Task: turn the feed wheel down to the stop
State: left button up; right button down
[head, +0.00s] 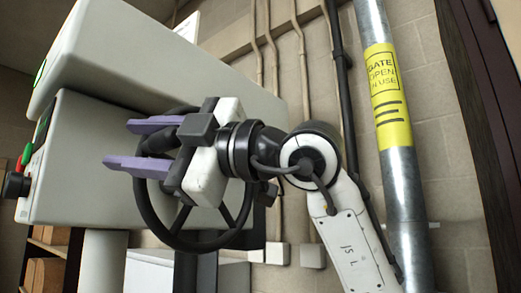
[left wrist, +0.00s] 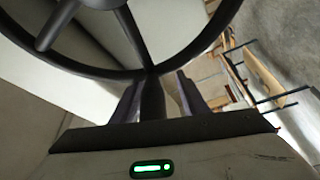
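The feed wheel (head: 158,231) is a dark spoked ring on the front of a pale machine housing. My left gripper (head: 122,146) reaches in at the wheel with its two purple fingers spread apart, overlapping the upper part of the ring. In the left wrist view the wheel rim (left wrist: 92,70) arcs across the top, and a dark post runs from the rim down between the fingers (left wrist: 160,92). A gap shows beside the post, so the fingers look open around it. Contact is unclear. I cannot make out the stop. My right gripper is not in view.
The pale machine housing (head: 90,190) has coloured buttons (head: 27,154) at its left edge. A grey metal pipe (head: 402,185) with a yellow label stands at the right. Conduits run down the block wall behind. Shelves with boxes (head: 45,272) are at the lower left.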

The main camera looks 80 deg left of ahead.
pick_arm(q)
jog(key=v, duration=1)
jog(key=shift+w+b, duration=0.2)
jog(key=shift+b, duration=0.1)
jog(key=shift+d, duration=0.1)
